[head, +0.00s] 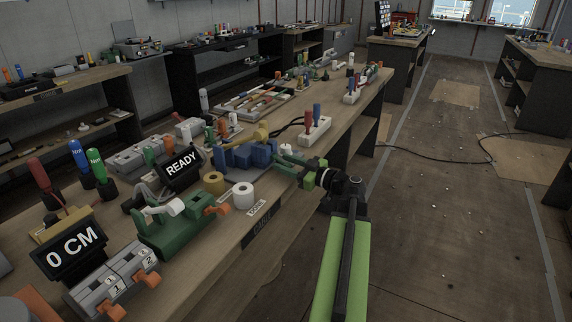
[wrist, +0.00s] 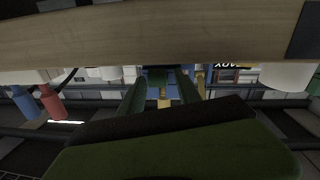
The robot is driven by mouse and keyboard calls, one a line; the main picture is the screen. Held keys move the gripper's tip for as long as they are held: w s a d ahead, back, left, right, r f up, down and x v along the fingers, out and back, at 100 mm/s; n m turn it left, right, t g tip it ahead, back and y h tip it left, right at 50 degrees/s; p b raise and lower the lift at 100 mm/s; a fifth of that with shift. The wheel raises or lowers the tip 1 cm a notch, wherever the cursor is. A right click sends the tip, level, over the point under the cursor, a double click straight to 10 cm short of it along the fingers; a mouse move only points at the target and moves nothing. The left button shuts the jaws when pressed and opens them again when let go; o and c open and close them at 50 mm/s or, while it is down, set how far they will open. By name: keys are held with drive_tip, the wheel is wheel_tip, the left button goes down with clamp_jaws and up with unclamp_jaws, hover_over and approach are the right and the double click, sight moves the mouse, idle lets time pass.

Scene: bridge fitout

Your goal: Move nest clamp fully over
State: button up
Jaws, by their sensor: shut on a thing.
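The blue nest fixture (head: 240,157) stands on the near bench, right of the READY display. A yellow clamp arm (head: 250,137) lies across its top. My gripper (head: 283,159) comes in from the right, with its green fingers at the right side of the fixture. In the wrist view my gripper (wrist: 160,88) is shut on a part of the nest clamp, and a yellow bar (wrist: 164,103) shows between the fingers. The exact contact is small and partly hidden by the fingers.
A white power strip with red and blue plugs (head: 315,128) stands just behind my gripper. The floor at right is open, with a cable (head: 440,150).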

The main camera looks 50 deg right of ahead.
clamp_jaws()
drive_tip(key=shift+f+b, duration=0.5)
drive_tip(key=shift+b, duration=0.5)
drive_tip(key=shift+t+b, duration=0.6)
drive_tip(key=shift+b, duration=0.25)
drive_tip(key=shift+r, duration=0.2)
drive_tip(key=o, duration=1.2)
unclamp_jaws()
drive_tip(key=shift+w, duration=0.1)
drive_tip(key=shift+c, duration=0.2)
drive_tip(key=s+d+f+b, duration=0.2)
drive_tip(key=s, duration=1.5)
drive_tip(key=shift+d, duration=0.3)
drive_tip(key=shift+s+f, duration=0.1)
drive_tip(key=shift+s, duration=0.05)
